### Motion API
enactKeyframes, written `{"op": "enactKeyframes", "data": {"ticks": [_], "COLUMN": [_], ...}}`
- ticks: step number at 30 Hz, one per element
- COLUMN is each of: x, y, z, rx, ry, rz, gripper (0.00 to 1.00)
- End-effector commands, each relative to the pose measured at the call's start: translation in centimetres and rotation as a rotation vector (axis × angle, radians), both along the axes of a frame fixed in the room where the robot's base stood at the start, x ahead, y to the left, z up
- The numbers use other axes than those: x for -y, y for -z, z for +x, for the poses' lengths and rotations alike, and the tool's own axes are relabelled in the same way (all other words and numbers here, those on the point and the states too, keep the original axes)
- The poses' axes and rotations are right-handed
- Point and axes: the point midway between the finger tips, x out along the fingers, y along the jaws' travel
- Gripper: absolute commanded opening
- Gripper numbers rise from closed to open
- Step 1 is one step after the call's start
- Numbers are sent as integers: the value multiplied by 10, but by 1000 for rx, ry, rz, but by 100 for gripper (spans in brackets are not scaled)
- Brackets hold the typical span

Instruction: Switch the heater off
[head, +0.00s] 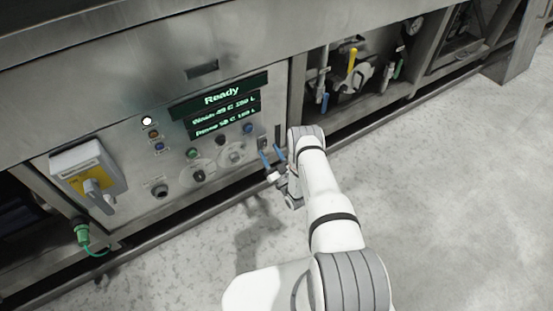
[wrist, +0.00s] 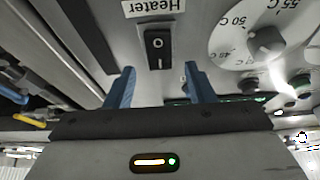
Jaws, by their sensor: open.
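The heater switch (wrist: 158,60) is a black rocker marked with a line and a circle, below an upside-down "Heater" label (wrist: 153,7) in the wrist view. Which side is pressed in I cannot tell. In the head view the switch (head: 262,142) is a small dark patch on the steel panel, just above my gripper. My gripper (wrist: 160,72) is open and empty, with its two blue fingers at the lower left and right of the switch. The gripper also shows in the head view (head: 272,154); whether the fingertips touch the panel is not clear.
A temperature dial (wrist: 265,42) is right of the switch in the wrist view. The panel also has a "Ready" display (head: 222,97), several buttons and a yellow-grey isolator (head: 88,178). An open bay with pipes and a yellow-handled valve (head: 352,58) lies right. The floor is clear.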

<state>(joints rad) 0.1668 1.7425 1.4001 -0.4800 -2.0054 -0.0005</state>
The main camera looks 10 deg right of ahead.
Motion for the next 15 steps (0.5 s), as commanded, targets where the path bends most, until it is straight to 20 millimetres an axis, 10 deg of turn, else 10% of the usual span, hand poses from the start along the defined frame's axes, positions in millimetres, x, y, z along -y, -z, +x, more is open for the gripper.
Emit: {"op": "enactKeyframes", "data": {"ticks": [15], "x": [11], "y": [13], "z": [-35], "rx": [-1], "ry": [0], "rz": [1], "gripper": [49]}}
